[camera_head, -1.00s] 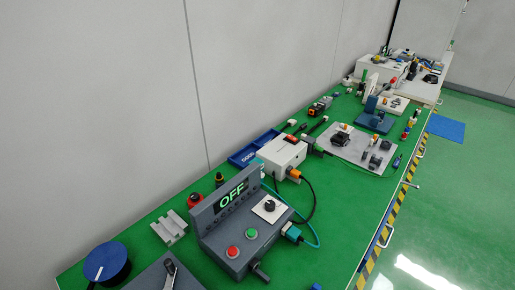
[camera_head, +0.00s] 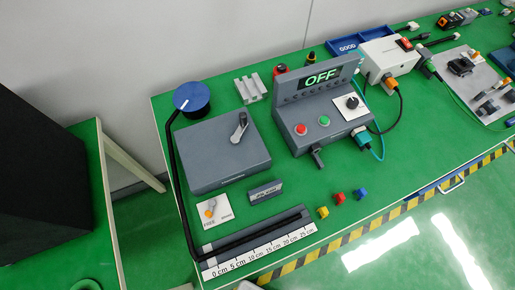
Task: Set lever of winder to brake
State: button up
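A white plate (camera_head: 222,203) lies on the green bench at the front left. The word FREE is printed below the knob; a smaller label at the plate's right side is too blurred to read surely. The knob sits over the left part of the plate, above FREE. Behind it stands a dark grey box (camera_head: 205,160) with a grey and black crank-like handle (camera_head: 240,128) on top. A blue round dial (camera_head: 191,97) stands at the back left, with a black cord or tube running down from it. My gripper is not in view.
A ruler block (camera_head: 262,245) lies along the front edge, and a small dark grey display block (camera_head: 265,192) sits behind it. A control box (camera_head: 319,118) reading OFF stands to the right. Red, yellow and blue pieces lie near the front edge. A dark block (camera_head: 35,170) stands on the left table.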

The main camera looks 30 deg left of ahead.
aim_at(211, 202)
jog(key=k+l+u, duration=0.1)
jog(key=u, duration=0.3)
jog(key=k+u, duration=0.15)
jog(key=u, duration=0.2)
jog(key=k+u, duration=0.15)
jog(key=u, duration=0.25)
